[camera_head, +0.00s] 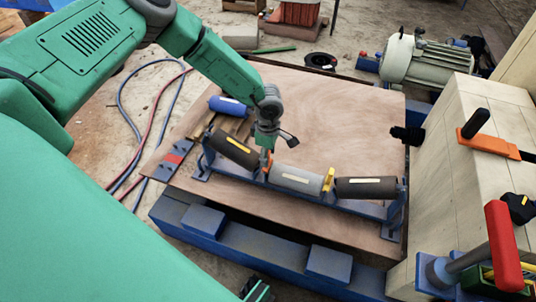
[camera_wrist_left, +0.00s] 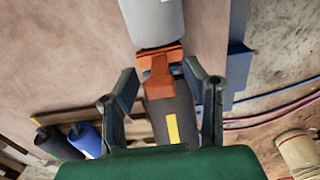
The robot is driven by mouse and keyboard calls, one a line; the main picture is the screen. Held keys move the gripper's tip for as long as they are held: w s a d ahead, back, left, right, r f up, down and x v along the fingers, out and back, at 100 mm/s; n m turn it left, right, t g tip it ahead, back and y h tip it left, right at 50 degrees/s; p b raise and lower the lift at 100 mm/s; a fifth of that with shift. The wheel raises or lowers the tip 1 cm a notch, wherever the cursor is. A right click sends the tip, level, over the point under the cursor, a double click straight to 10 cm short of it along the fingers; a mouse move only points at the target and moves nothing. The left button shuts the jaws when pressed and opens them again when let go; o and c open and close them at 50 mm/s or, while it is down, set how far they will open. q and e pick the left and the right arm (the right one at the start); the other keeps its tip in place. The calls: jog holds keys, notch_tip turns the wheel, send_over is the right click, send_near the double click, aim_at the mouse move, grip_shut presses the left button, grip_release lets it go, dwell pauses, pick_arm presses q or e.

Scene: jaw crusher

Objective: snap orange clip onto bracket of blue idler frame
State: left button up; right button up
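The blue idler frame (camera_head: 320,202) lies on a wooden board and carries a dark left roller (camera_head: 233,148), a grey middle roller (camera_head: 295,179) and a dark right roller (camera_head: 365,188). The orange clip (camera_head: 266,162) is at the gap between the left and middle rollers. In the left wrist view the clip (camera_wrist_left: 160,75) stands upright between my left gripper's fingers (camera_wrist_left: 160,72), which are spread with gaps beside it. In the head view my left gripper (camera_head: 267,148) points down just above the clip. The bracket under the clip is hidden, so its seating cannot be told.
A yellow clip (camera_head: 327,180) sits between the middle and right rollers. A spare blue roller (camera_head: 228,106) lies behind the frame. A pale block with clamps (camera_head: 455,165) stands close on the right. The board (camera_head: 335,110) is clear behind the frame.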

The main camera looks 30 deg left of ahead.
pick_arm(q)
notch_tip(320, 180, up, 12)
dwell(0.4)
jog(key=shift+f, duration=0.15)
